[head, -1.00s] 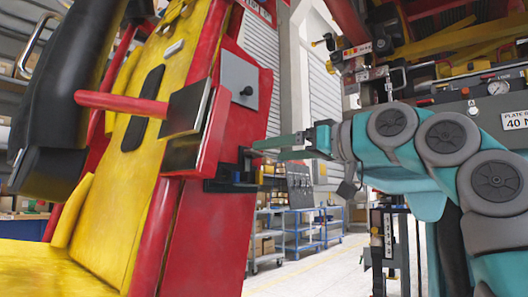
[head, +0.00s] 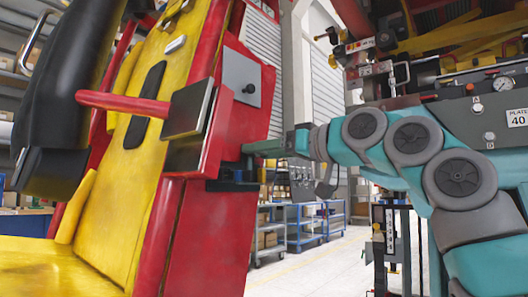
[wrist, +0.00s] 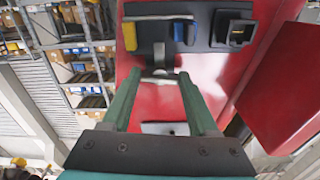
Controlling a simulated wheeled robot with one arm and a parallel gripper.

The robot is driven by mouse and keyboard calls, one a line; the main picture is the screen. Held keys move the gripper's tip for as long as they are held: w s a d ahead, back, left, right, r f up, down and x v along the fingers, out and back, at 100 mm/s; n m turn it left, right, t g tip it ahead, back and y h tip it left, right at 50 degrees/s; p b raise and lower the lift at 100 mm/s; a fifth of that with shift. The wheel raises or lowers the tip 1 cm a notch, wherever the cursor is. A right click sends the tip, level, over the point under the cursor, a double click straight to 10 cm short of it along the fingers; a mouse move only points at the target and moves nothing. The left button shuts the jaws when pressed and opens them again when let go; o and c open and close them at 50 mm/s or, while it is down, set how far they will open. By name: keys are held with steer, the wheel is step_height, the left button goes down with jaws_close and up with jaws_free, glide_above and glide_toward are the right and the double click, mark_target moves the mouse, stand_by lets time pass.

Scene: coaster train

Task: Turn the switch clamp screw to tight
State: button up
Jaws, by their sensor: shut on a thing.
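The clamp screw (wrist: 160,76) shows in the wrist view as a small grey metal piece with a wing-like head, below a dark plate. My gripper (wrist: 158,84) has its two green fingers on either side of it and is shut on it. The fingertips partly hide the screw's sides, and how tight it is cannot be told. In the head view my gripper (head: 250,147) reaches from the right to the dark bracket (head: 238,174) on the side of the red seat frame (head: 205,225). The screw itself is hidden there.
A blue piece (wrist: 178,31) and a square black socket (wrist: 237,34) sit on the dark plate. A red box-shaped part (wrist: 285,85) juts out at the right. A grey panel (head: 241,77) is above the bracket. Blue carts (head: 305,222) stand behind on open floor.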

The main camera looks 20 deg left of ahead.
steer(key=c, duration=0.8)
